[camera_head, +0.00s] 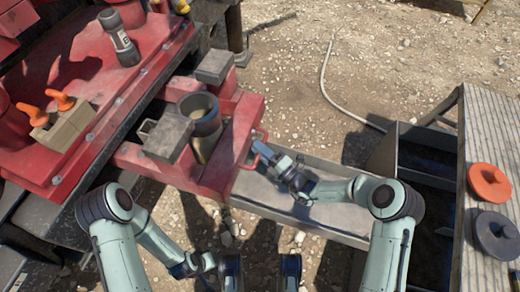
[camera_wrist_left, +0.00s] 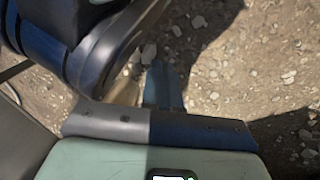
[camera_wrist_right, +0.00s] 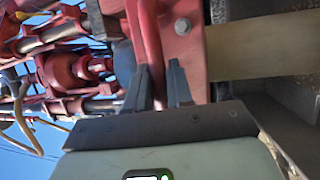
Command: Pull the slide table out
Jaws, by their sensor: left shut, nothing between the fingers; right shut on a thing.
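The red slide table (camera_head: 205,178) juts out from the red machine in the head view. A grey cup-like cylinder and two grey blocks sit on it. A red loop handle (camera_head: 268,151) is on its right end. My right gripper (camera_head: 257,146) is at this handle and shut on it. In the right wrist view, its fingers (camera_wrist_right: 159,85) stand on either side of a red bar (camera_wrist_right: 149,45). My left gripper (camera_wrist_left: 163,85) is shut and empty, pointing over gravel in the left wrist view. Its fingertips are not clear in the head view.
A long metal channel (camera_head: 330,222) runs below the handle. At right a ribbed grey platform (camera_head: 490,130) carries an orange disc (camera_head: 489,183) and a dark disc (camera_head: 497,235). A pale hose (camera_head: 325,75) lies on the gravel. Orange-handled levers (camera_head: 60,100) stand at left.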

